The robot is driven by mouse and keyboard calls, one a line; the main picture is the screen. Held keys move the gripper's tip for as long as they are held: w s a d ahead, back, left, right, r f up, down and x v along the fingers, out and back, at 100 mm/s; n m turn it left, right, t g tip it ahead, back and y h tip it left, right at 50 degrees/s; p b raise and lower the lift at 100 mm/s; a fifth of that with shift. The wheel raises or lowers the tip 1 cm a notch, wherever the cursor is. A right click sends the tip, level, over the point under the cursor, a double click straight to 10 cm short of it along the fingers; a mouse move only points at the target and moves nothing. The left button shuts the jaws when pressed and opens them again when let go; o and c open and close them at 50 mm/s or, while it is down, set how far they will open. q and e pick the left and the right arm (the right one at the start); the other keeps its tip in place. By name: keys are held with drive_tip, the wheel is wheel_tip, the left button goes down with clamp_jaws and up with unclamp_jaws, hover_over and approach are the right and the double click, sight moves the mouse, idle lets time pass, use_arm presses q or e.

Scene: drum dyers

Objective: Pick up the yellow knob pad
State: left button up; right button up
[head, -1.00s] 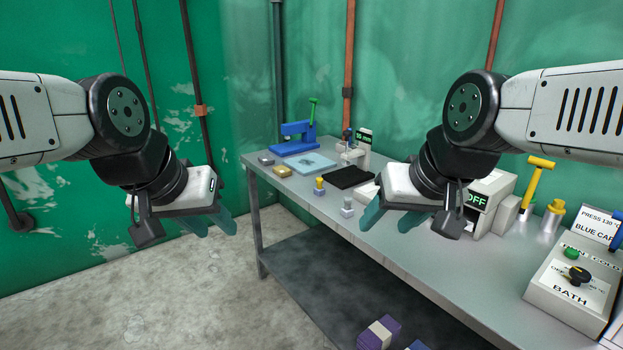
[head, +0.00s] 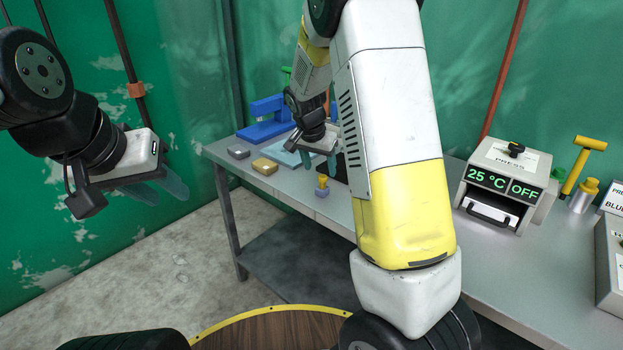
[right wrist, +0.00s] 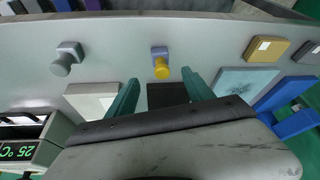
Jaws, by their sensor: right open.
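The yellow knob pad (head: 323,191), a small grey-blue block with a yellow knob, stands on the bench near its front edge. It also shows in the right wrist view (right wrist: 161,69), just beyond the gap between the fingertips, with nothing touching it. My right gripper (head: 317,160) is open and empty above the bench, slightly behind the pad in the head view. Its green fingers (right wrist: 163,90) are spread to either side of the knob's line in the right wrist view. My left gripper (head: 163,188) hangs empty off the bench at left, its fingers apart.
A grey knob pad (right wrist: 67,59) stands beside the yellow one. A gold block (head: 265,166), a grey block (head: 238,152), a light-blue sheet (head: 284,156) and a blue stand (head: 265,127) lie left. The press (head: 507,180) stands right. My right arm hides the middle bench.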

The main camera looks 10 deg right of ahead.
sight(321, 178)
drive_tip(key=shift+w+d+f, duration=0.1)
drive_tip(key=shift+w+f, duration=0.4)
drive_tip(key=shift+f, duration=0.3)
drive_tip(key=x, duration=0.7)
drive_tip(key=shift+s+f, duration=0.15)
drive_tip(key=shift+s, duration=0.05)
drive_tip(key=shift+c, duration=0.2)
clamp_jaws()
